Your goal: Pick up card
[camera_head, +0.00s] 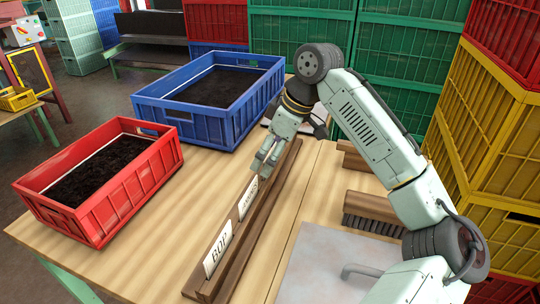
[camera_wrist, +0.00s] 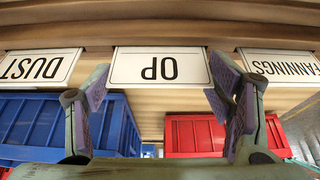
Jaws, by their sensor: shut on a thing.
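A long brown wooden rail (camera_head: 262,212) on the table holds a row of white lettered cards. In the wrist view the OP card (camera_wrist: 160,66) appears upside down in the middle, between the DUST card (camera_wrist: 40,67) and the FANNINGS card (camera_wrist: 285,66). My gripper (camera_head: 265,165) is low at the rail, beyond the FANNINGS card (camera_head: 248,198) and the BOP card (camera_head: 217,250). In the wrist view my gripper's fingers (camera_wrist: 160,85) are at the left and right edges of the OP card, shut on it. The OP card still appears at the rail, level with its neighbours.
A red crate (camera_head: 160,165) and a blue crate (camera_head: 212,124), both with dark contents, stand left of the rail. A brush (camera_head: 372,226) and a metal plate (camera_head: 320,265) lie to the right. Stacked green and yellow crates wall the back and right.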

